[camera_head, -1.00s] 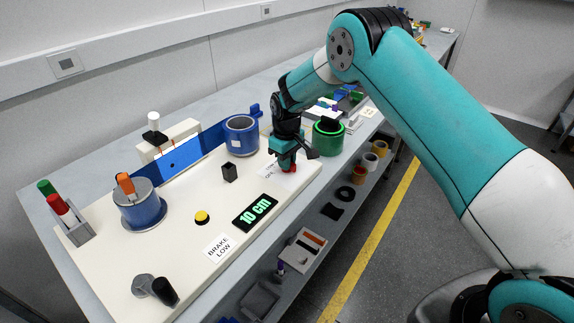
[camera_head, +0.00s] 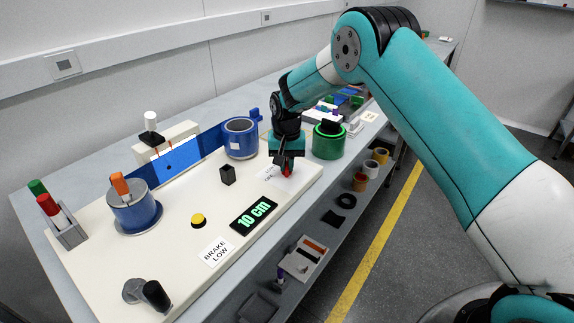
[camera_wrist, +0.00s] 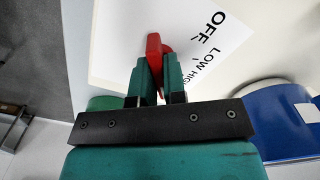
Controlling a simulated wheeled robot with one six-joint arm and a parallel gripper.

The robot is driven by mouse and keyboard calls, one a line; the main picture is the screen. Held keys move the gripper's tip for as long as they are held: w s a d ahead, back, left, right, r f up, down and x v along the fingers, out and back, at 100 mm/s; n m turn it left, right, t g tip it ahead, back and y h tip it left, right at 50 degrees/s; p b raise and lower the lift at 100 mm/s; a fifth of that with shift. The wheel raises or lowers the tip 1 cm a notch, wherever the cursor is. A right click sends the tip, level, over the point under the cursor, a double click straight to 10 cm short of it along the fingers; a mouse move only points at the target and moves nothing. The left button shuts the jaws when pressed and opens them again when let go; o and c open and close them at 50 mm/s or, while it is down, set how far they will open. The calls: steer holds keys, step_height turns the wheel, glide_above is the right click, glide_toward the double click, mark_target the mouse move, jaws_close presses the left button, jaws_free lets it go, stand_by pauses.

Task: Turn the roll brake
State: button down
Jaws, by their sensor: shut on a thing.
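The roll brake shows as a small red handle (camera_head: 288,172) at the right end of the cream board, beside a white label that is partly hidden by my gripper. In the wrist view the red handle (camera_wrist: 154,46) stands between my green fingertips, and the label (camera_wrist: 203,52) reads OFF, LOW and HIGH. My gripper (camera_head: 287,164) points down and is shut on the red handle; its fingers (camera_wrist: 157,74) show on both sides of it. A card (camera_head: 215,252) on the board reads BRAKE LOW.
The cream board (camera_head: 100,250) also carries a display (camera_head: 254,215) reading 10 cm, a yellow button (camera_head: 198,221), a black block (camera_head: 228,174) and two blue rolls, one at left (camera_head: 135,215) and one at back (camera_head: 240,138). A green roll (camera_head: 329,141) stands close right of my gripper.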

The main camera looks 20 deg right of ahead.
mark_target(287, 163)
steer(key=shift+m, duration=0.6)
steer(key=c, duration=1.2)
jaws_free()
steer(key=shift+r, duration=0.1)
step_height(287, 163, up, 17)
steer(key=shift+r+b, duration=0.15)
steer(key=shift+b, duration=1.05)
